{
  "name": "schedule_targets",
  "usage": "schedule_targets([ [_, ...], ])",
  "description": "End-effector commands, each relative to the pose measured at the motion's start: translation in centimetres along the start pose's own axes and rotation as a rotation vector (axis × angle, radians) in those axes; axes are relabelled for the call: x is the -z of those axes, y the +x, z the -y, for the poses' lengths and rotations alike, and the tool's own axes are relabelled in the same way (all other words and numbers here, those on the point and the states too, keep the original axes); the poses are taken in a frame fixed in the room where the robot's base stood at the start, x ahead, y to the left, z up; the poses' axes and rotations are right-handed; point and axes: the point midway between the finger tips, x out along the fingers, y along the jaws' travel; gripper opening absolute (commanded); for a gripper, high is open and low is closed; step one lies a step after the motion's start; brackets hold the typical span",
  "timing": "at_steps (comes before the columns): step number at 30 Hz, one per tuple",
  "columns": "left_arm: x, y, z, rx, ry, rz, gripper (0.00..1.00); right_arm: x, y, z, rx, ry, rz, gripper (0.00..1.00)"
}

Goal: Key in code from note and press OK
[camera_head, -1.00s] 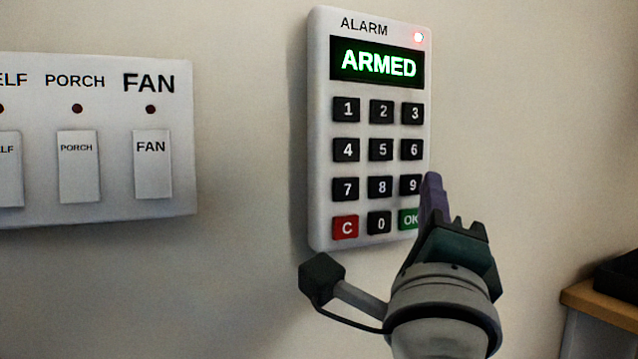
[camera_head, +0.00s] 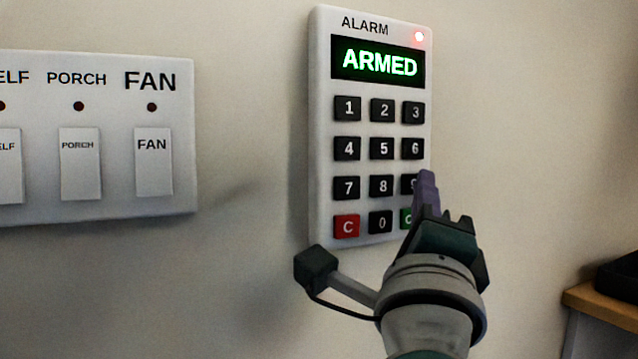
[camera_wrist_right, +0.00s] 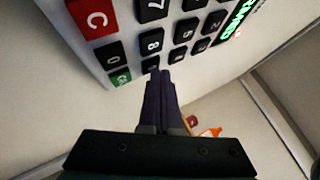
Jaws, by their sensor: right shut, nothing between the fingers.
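The alarm keypad (camera_head: 320,130) is on the wall; its display (camera_head: 378,63) reads ARMED in green, and a red light (camera_head: 419,36) glows above it. The number keys are black, the C key (camera_head: 346,226) is red and the OK key (camera_head: 405,217) is green, partly hidden by my gripper. My right gripper (camera_head: 427,180) is shut and empty, its fingertips in front of the 9 key. In the right wrist view the fingertips (camera_wrist_right: 160,76) are near the 9 key's place, beside the 8 key (camera_wrist_right: 150,41); I cannot tell if they touch. No note is visible. My left gripper is not in view.
A switch panel (camera_head: 115,200) with PORCH and FAN switches is on the wall at the left. A wooden-topped surface (camera_head: 600,303) with a dark object (camera_head: 620,275) stands at the lower right. The wall between panel and keypad is clear.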

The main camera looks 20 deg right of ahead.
Motion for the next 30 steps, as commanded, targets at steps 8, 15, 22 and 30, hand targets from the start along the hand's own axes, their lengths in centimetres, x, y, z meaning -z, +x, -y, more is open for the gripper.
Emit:
schedule_targets([
  [8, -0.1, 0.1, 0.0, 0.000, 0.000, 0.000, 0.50, -0.2, 0.2, -0.2, -0.001, 0.000, 0.000, 0.00],
  [15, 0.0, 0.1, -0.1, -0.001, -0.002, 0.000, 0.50, -0.2, 0.2, -0.2, -0.001, 0.000, 0.001, 0.00],
  [22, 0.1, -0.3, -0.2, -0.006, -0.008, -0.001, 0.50, 0.2, -0.3, 0.3, -0.002, -0.001, 0.001, 0.00],
  [30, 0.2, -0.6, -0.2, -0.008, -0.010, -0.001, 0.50, 0.6, -0.9, 0.7, 0.000, -0.001, 0.001, 0.00],
])
